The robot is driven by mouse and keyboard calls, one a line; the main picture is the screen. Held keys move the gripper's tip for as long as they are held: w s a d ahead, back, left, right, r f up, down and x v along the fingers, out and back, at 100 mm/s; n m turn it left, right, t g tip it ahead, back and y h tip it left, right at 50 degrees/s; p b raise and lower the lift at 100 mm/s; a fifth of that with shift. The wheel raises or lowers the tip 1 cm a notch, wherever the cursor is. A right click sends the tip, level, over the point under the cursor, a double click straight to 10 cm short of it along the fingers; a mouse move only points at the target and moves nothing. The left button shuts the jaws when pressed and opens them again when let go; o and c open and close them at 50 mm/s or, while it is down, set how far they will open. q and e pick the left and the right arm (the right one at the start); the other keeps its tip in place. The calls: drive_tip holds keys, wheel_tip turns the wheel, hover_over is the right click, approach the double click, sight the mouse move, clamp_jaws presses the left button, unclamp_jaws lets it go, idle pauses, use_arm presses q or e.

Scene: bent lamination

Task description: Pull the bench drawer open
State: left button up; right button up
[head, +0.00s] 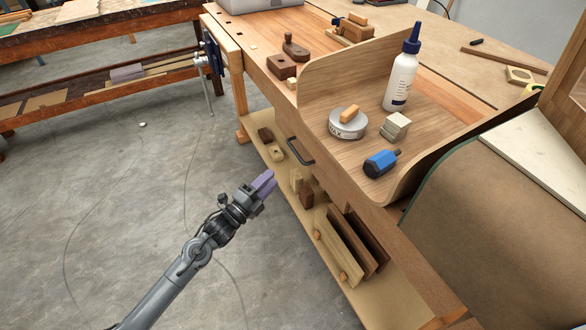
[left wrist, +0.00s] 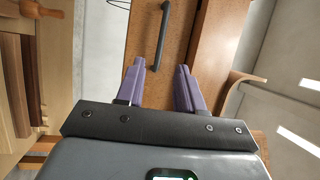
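The bench drawer shows in the left wrist view as a brown wooden front (left wrist: 182,42) with a dark bar handle (left wrist: 159,38). In the head view the dark handle (head: 299,152) sticks out from the bench's front side, below the top. The drawer looks closed. My left gripper (head: 268,182) has purple fingers and is in front of the bench, lower left of the handle and apart from it. In the left wrist view its fingers (left wrist: 161,82) are spread with nothing between them, and the handle lies ahead of the gap. My right gripper is not in view.
On the bench a bent wooden sheet (head: 330,85) carries a glue bottle (head: 401,75), a round tin (head: 347,124), pale blocks (head: 395,127) and a blue-handled tool (head: 380,163). A lower shelf (head: 262,118) holds wooden blocks and boards.

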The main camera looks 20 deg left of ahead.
use_arm(q)
drive_tip(key=b+x, duration=0.5)
drive_tip(key=x, duration=0.7)
drive_tip(key=shift+a+b, duration=0.25)
drive_tip(key=shift+b, duration=0.1)
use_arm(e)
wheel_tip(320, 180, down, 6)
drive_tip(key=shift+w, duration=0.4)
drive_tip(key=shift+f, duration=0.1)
use_arm(q)
clamp_jaws()
